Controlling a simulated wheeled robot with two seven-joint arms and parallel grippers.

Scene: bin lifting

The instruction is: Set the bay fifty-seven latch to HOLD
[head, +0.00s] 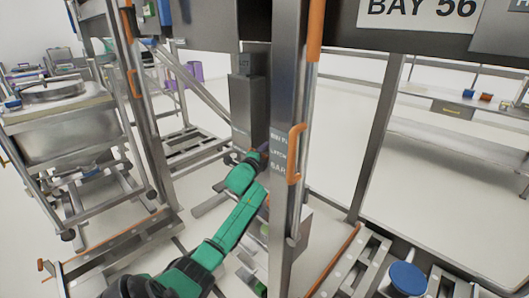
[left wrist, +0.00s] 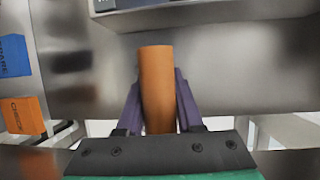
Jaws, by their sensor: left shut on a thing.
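An orange cylindrical handle (left wrist: 156,85) stands in the middle of the left wrist view, in front of a grey metal surface. My left gripper (left wrist: 160,105) has its purple fingers on both sides of it, shut on it. In the head view my green left arm reaches up from the bottom, and my left gripper (head: 263,149) is partly hidden behind a steel post (head: 283,80). The post carries small label plates (head: 278,150) too small to read surely. No HOLD mark can be read. My right gripper is not in view.
A blue block marked SPARE (left wrist: 14,55) and an orange block marked CHECK (left wrist: 22,115) sit left in the wrist view. In the head view, an orange grip (head: 297,153) is on the post, a BAY 56 sign (head: 420,10) hangs above, and a steel cart (head: 60,125) stands left.

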